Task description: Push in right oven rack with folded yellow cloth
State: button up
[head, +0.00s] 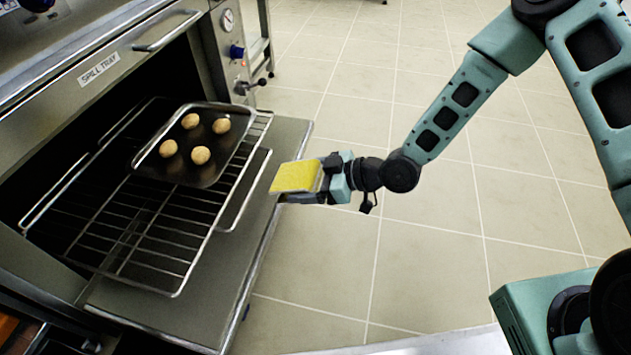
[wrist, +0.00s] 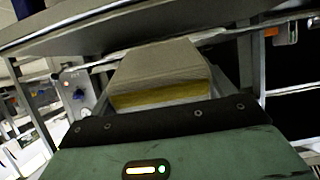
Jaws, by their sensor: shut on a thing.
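The folded yellow cloth (head: 296,177) is held in my gripper (head: 326,181), which is shut on it. A wire oven rack (head: 150,240) sticks out of the oven over the door. Another wire rack edge (head: 246,190) shows to its right, near the tray; how the two overlap is hard to tell. The cloth appears apart from the racks. In the wrist view, a yellow strip of the cloth (wrist: 160,96) shows just beyond my gripper's body.
A dark baking tray (head: 203,175) with several round buns sits on the rack at right. The lowered oven door (head: 262,225) lies beneath the racks. The oven handle (head: 165,33) and control knobs (head: 237,52) are behind. Tiled floor (head: 450,225) at right is clear.

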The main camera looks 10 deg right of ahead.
aim_at(283, 183)
jog(key=shift+b+x, duration=0.8)
jog(key=shift+x, duration=2)
jog(key=shift+a+p, duration=0.1)
jog(key=shift+p, duration=0.25)
jog(key=shift+a+f, duration=0.1)
jog(key=shift+a, duration=0.1)
jog(key=shift+b+x, duration=0.5)
jog(key=shift+x, duration=0.55)
jog(key=shift+w+a+f, duration=0.1)
jog(key=shift+w, duration=0.05)
jog(key=shift+b+x, duration=0.45)
jog(key=shift+x, duration=0.5)
jog(key=shift+a, duration=0.1)
